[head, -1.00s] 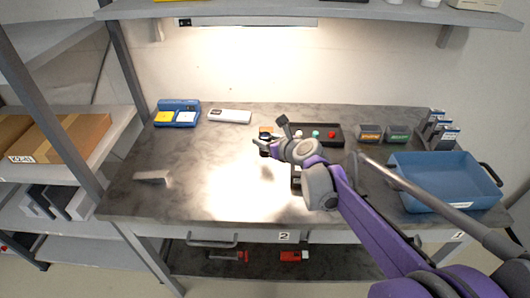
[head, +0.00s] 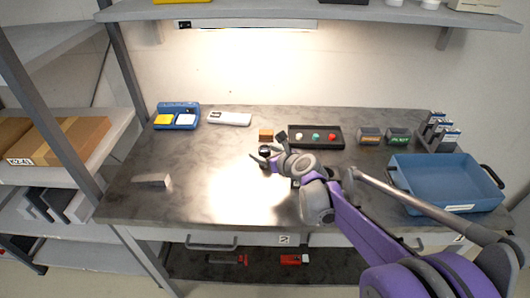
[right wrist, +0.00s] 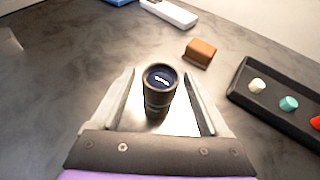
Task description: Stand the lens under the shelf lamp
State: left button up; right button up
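The lens (right wrist: 160,90) is a short dark cylinder standing upright on the grey worktop, with a glassy top, in the right wrist view. It also shows small and partly covered in the head view (head: 265,150). My right gripper (right wrist: 159,76) is open, with one finger on each side of the lens and a visible gap on both sides. In the head view my right gripper (head: 270,148) is low over the middle of the worktop. The lit shelf lamp (head: 248,24) hangs under the upper shelf. Its bright patch spreads around and in front of the lens. My left gripper is out of view.
A brown block (head: 266,134) and a black tray (head: 295,145) with coloured knobs lie just behind and right. A blue device (head: 178,108), a white device (head: 229,118) and a small block (head: 152,181) lie left. A blue bin (head: 445,175) stands right. The front centre is clear.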

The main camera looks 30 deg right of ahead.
jog(key=shift+r, duration=0.25)
jog(key=p+v, duration=0.1)
jog(key=v, duration=1.1)
jog(key=shift+p, duration=0.3)
